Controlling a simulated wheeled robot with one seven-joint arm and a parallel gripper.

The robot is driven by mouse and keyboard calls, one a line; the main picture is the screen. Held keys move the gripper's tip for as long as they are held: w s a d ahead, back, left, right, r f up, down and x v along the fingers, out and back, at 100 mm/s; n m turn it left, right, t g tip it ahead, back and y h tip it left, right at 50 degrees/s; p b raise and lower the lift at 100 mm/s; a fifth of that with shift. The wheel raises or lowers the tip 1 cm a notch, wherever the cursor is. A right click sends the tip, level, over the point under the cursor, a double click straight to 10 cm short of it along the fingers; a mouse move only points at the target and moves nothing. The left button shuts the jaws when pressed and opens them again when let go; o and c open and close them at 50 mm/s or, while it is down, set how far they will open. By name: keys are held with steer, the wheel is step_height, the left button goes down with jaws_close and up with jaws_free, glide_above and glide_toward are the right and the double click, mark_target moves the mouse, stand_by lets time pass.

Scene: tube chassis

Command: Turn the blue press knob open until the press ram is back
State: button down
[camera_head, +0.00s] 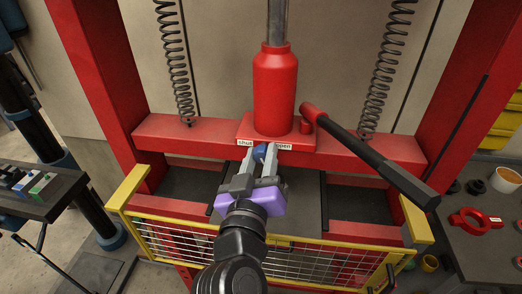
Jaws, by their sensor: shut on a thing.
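The blue press knob (261,151) sits at the front of the red press, between a "shut" label (246,142) on its left and an "open" label (284,146) on its right, which is partly covered. My gripper (262,158) reaches it from the front, with its fingers shut on the knob. The fingers hide part of the knob, so its exact turn cannot be read. The press ram's red cylinder (275,90) stands upright on the red crossbeam (180,130), with a grey rod above it.
A black pump lever (375,160) slants down to the right of the cylinder. A yellow-framed mesh guard (290,255) crosses the front below my arm. Coil springs (175,65) hang on both sides. Side tables stand left (45,205) and right (480,250).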

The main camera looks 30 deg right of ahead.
steer(key=n, duration=0.1)
steer(key=n+p, duration=0.2)
steer(key=n, duration=0.1)
steer(key=shift+f, duration=0.25)
steer(key=shift+f+n, duration=0.1)
steer(key=shift+n, duration=0.2)
steer(key=c, duration=1.1)
jaws_free()
steer(key=shift+o, duration=0.2)
steer(key=shift+r, duration=0.2)
steer(key=b+v, duration=0.1)
steer(key=v, duration=0.7)
steer(key=shift+d+f, duration=0.1)
